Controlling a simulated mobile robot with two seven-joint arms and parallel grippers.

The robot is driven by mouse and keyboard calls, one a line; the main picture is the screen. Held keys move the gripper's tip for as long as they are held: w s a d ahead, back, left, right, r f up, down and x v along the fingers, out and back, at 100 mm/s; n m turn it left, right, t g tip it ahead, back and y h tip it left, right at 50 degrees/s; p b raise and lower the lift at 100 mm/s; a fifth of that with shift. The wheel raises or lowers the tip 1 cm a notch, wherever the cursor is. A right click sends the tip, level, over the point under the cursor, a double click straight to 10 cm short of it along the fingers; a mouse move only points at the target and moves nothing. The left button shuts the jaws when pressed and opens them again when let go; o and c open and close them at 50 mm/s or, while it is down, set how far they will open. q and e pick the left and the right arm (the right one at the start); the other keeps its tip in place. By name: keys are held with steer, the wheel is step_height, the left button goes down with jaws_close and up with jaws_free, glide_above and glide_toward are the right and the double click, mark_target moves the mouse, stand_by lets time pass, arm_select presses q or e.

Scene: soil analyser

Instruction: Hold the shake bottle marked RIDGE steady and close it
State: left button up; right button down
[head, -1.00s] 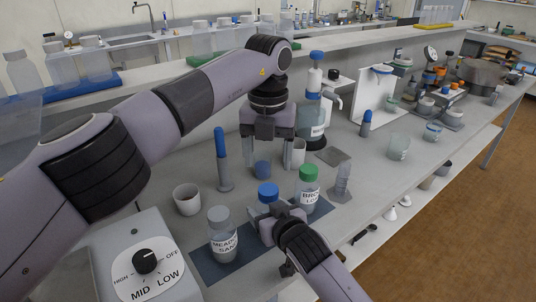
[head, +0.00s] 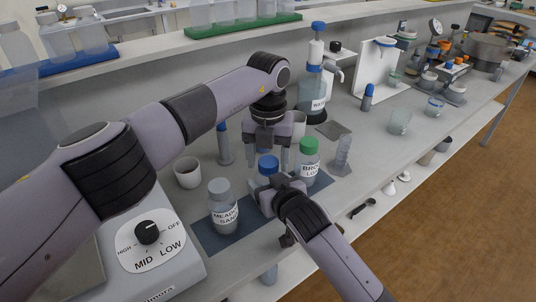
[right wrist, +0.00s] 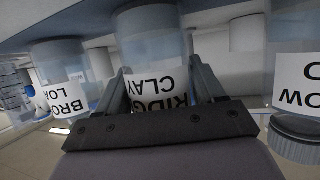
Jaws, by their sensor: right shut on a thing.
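The RIDGE bottle stands between the other two bottles in the head view, with a blue cap (head: 268,163) at its top. The head view does not show whether the cap is tight. The right wrist view shows its upside-down label, RIDGE CLAY (right wrist: 158,88), between my right gripper's fingers. My right gripper (head: 270,190) is shut on this bottle from the front. My left gripper (head: 267,154) points down just above and behind the blue cap. Its fingers are apart, with the cap between or in front of them; contact cannot be told.
The grey-capped MEADOW bottle (head: 222,207) stands close on the left, the green-capped BROOK bottle (head: 308,165) close on the right. A dark mat (head: 205,238) lies under them.

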arm_select(q)
steer(key=c, duration=0.9)
arm_select(e)
steer(key=shift+r, duration=0.1)
arm_select(q)
steer(key=shift+m, duration=0.9)
steer(key=o, duration=1.3)
steer(key=shift+c, duration=0.2)
step_height(320, 180, up, 12)
arm_select(e)
steer(key=shift+c, duration=0.2)
jaws_free()
steer(key=shift+s, duration=0.15)
